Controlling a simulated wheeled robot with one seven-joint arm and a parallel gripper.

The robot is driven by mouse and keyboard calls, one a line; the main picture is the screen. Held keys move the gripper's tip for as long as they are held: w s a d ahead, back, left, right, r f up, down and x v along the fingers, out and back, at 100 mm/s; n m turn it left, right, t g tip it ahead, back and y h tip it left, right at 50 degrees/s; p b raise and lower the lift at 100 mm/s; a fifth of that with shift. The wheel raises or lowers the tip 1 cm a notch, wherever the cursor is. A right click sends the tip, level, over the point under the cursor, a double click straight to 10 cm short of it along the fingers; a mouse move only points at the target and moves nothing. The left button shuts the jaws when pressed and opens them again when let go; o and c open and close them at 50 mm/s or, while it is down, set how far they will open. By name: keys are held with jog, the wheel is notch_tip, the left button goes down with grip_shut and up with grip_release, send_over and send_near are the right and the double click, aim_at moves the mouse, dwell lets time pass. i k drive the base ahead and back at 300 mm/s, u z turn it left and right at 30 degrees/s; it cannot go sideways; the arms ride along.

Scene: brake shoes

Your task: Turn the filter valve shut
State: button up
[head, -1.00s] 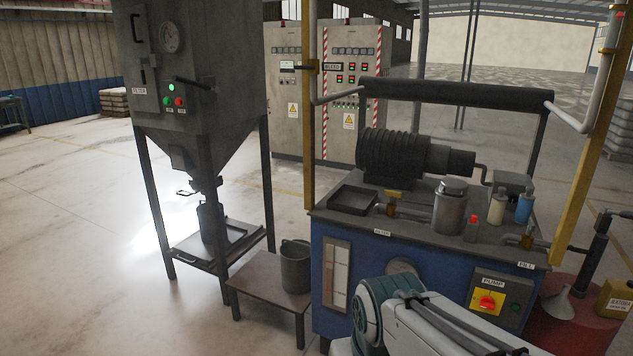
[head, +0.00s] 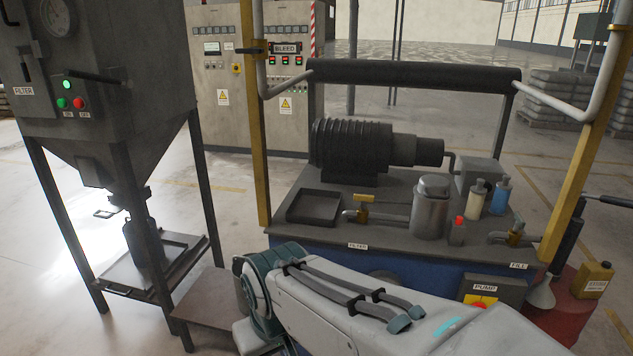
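The filter valve (head: 362,214) is a small brass valve on the dark top of the blue pump unit. Its yellow handle (head: 364,198) sits above the body, roughly level across the picture. A small plate reading FILTER (head: 357,245) is on the front edge just below it. A grey metal canister (head: 430,210) stands to its right, with a thin pipe running between them. My arm crosses the lower middle of the head view, in front of the unit. My gripper is outside the picture, so its state is hidden.
A shallow dark tray (head: 314,207) lies left of the valve. A black padded bar (head: 415,75) and yellow posts (head: 256,130) frame the unit. A grey hopper (head: 110,130) stands left.

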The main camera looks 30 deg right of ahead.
aim_at(364, 199)
jog(key=z, duration=0.65)
jog(key=i, duration=1)
jog(key=z, duration=0.85)
